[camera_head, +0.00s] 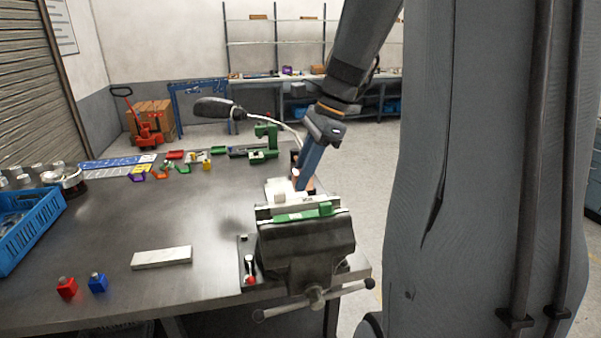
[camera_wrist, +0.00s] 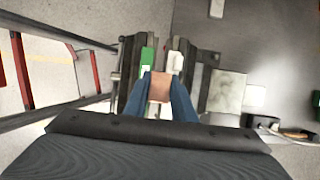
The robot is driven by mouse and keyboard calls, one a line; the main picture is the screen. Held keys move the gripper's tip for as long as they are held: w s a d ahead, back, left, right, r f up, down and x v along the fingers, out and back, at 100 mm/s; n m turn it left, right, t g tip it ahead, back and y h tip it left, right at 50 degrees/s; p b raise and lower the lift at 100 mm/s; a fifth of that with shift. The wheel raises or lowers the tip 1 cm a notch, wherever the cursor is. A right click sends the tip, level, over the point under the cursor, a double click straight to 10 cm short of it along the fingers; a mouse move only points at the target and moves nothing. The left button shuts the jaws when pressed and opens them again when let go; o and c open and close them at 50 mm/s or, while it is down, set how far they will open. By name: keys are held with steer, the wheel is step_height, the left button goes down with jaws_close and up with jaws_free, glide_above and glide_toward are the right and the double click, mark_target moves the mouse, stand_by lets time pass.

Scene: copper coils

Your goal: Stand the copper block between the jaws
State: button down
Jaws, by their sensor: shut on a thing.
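The copper block (camera_wrist: 159,88) is held between the two blue fingers of my gripper (camera_wrist: 170,90), which also shows in the head view (camera_head: 304,180). The bench vise (camera_head: 305,245) stands at the table's front right corner. Its jaws carry a green pad (camera_wrist: 147,62) and a pale pad (camera_wrist: 175,62), with a gap between them. In the wrist view the block lines up with this gap. My fingers are behind the green and white jaw strip in the head view, so the block's lower end is hidden and I cannot tell how deep it sits.
A pale stone block (camera_wrist: 226,91) lies beside the vise. A pale flat bar (camera_head: 161,257), a red bottle (camera_head: 66,288) and a blue bottle (camera_head: 97,283) are on the table. A blue crate (camera_head: 30,225) is at the left. The table's middle is clear.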

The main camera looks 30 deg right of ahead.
step_height(320, 180, down, 2)
steer(key=shift+f+b, duration=0.15)
steer(key=shift+b, duration=0.9)
steer(key=shift+f+b, duration=0.35)
steer(key=shift+f, duration=0.85)
steer(key=shift+p, duration=0.85)
steer(key=shift+a+f, duration=0.1)
steer(key=shift+f, duration=0.7)
